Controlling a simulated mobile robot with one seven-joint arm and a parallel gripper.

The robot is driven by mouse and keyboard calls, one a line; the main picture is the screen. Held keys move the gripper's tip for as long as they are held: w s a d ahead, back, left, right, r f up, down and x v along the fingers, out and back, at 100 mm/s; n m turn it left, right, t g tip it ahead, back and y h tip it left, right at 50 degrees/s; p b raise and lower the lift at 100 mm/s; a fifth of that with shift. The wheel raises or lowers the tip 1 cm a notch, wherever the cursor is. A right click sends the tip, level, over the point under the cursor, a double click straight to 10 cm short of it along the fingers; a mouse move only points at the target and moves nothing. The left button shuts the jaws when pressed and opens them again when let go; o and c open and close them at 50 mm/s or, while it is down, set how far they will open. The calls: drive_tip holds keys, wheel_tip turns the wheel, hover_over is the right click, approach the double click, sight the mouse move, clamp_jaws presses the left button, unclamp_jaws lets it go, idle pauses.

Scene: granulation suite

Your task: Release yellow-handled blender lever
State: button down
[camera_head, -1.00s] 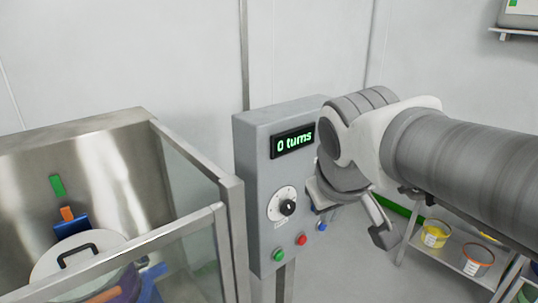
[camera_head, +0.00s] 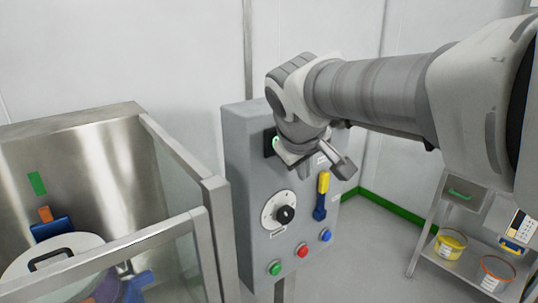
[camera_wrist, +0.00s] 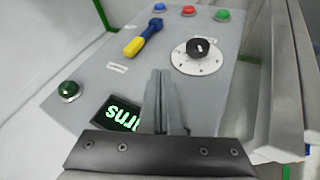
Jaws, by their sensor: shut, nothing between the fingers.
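The blender lever stands on the front of the grey control box, its yellow handle (camera_head: 323,182) pointing up from a blue base (camera_head: 319,207). In the wrist view the yellow handle (camera_wrist: 134,46) and blue part (camera_wrist: 153,27) lie beyond the fingertips, to the upper left. My gripper (camera_head: 342,168) is in front of the upper part of the box, above and slightly right of the lever. In the wrist view my gripper (camera_wrist: 164,78) shows its fingers together and empty, apart from the lever. My arm hides most of the display.
The control box (camera_head: 240,190) also bears a dial (camera_head: 285,214) and green (camera_head: 275,268), red (camera_head: 302,250) and blue (camera_head: 326,235) buttons. A glass-sided metal enclosure (camera_head: 213,240) stands to the left. A shelf with tubs (camera_head: 450,243) is at right.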

drive_tip(key=shift+f, duration=0.1)
drive_tip(key=b, duration=0.1)
approach(318, 188)
drive_tip(key=a+f, duration=0.1)
drive_tip(key=f, duration=0.2)
drive_tip(key=a+f, duration=0.1)
drive_tip(key=shift+w+a+f, duration=0.25)
drive_tip(key=shift+a+f, duration=0.05)
drive_tip(key=shift+f, duration=0.05)
drive_tip(key=shift+w+d+r, duration=0.15)
drive_tip(key=shift+w+d, duration=0.2)
drive_tip(key=shift+d, duration=0.2)
drive_tip(key=shift+w+d+r, duration=0.15)
drive_tip(key=shift+w+d, duration=0.2)
drive_tip(key=shift+d, duration=0.2)
drive_tip(key=shift+w+d, duration=0.4)
drive_tip(key=shift+d, duration=0.1)
drive_tip(key=shift+d+r+p, duration=0.1)
drive_tip(key=shift+r+p, duration=0.05)
drive_tip(key=shift+p, duration=0.5)
